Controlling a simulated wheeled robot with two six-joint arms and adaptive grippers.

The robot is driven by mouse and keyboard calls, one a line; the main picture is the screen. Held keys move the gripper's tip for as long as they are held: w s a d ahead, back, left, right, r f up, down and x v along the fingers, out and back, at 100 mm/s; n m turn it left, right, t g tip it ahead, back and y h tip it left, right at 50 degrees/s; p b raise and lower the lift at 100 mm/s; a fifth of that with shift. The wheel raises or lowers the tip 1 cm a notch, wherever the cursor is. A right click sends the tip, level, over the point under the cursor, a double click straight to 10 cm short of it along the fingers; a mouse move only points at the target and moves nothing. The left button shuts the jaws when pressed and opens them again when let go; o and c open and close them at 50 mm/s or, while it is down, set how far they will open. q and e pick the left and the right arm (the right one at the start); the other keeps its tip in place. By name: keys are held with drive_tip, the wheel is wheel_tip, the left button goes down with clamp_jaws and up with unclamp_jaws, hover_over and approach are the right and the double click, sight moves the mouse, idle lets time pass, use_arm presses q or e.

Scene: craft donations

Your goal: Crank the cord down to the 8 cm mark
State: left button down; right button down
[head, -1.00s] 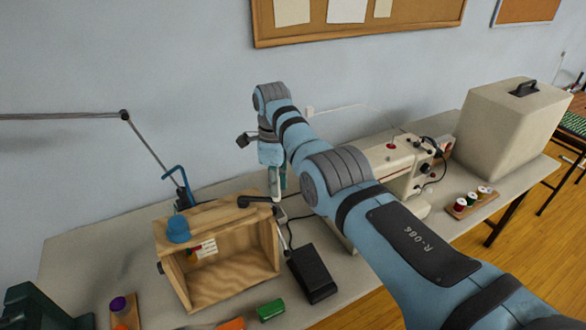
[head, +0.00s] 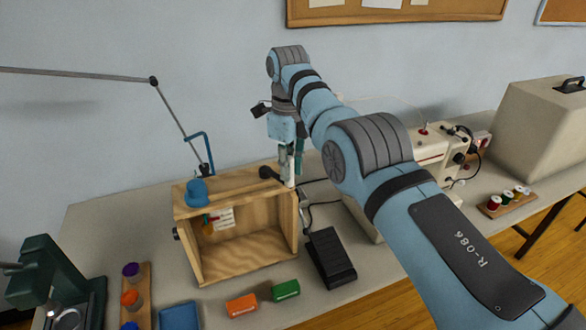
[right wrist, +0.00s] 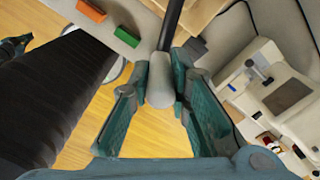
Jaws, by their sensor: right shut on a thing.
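An open-fronted wooden box (head: 245,270) stands on the table in the head view. A small pale card (head: 222,218) is on its inner back wall, with a small orange-yellow piece (head: 207,226) beside it. The card's marks and the cord are too small to read. A dark crank part (head: 269,173) is at the box's upper right. My right gripper (head: 291,172) is there, pointing down. In the right wrist view, its fingers (right wrist: 160,100) close around a grey cylindrical handle (right wrist: 160,80) on a dark bar (right wrist: 173,25).
A blue cup-like piece (head: 197,191) sits on the box. A black pedal (head: 331,257) stands right of it; orange (head: 242,305) and green (head: 286,291) blocks lie in front. A sewing machine (head: 435,150) and thread spools (head: 508,200) are farther right. A dark green device (head: 50,270) stands left.

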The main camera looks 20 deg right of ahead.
idle(0.5)
drive_tip(key=c, duration=1.5)
unclamp_jaws()
